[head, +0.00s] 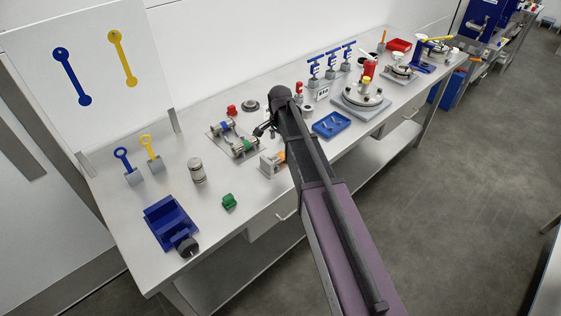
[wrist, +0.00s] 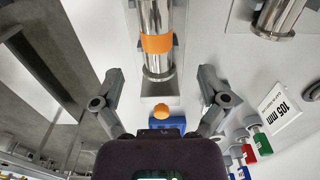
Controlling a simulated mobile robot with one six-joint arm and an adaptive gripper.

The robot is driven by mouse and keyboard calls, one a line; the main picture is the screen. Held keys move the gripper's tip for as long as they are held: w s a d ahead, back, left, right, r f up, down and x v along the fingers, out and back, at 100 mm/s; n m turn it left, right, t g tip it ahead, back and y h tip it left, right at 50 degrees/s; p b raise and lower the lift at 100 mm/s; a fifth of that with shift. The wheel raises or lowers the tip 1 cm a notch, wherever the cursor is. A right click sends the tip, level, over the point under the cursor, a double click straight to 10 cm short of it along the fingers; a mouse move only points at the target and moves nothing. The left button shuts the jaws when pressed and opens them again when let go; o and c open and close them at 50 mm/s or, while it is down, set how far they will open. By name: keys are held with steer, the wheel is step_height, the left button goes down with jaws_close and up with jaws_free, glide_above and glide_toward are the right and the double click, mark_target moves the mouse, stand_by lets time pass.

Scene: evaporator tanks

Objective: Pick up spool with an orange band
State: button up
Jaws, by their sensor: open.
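The spool with an orange band (wrist: 157,43) is a shiny metal cylinder at the top centre of the wrist view, above a pale plate. Its upper end is cut off by the frame edge. My gripper (wrist: 160,76) is open and empty, with one finger to each side of the spool's near end and clear space between. In the head view my gripper (head: 264,130) is over the middle of the bench, beside a rack (head: 220,143) with blue- and green-banded spools. An orange patch (head: 281,157) shows beside my arm there; I cannot tell if it is this band.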

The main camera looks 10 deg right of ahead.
mark_target(280, 153)
steer(key=shift+f+b, duration=0.65)
steer(key=shift+f, duration=0.35)
steer(key=shift+f, duration=0.1)
steer(key=shift+s+f+b, duration=0.15)
steer(key=shift+f+b, duration=2.35)
steer(key=shift+b, duration=0.1)
jaws_close()
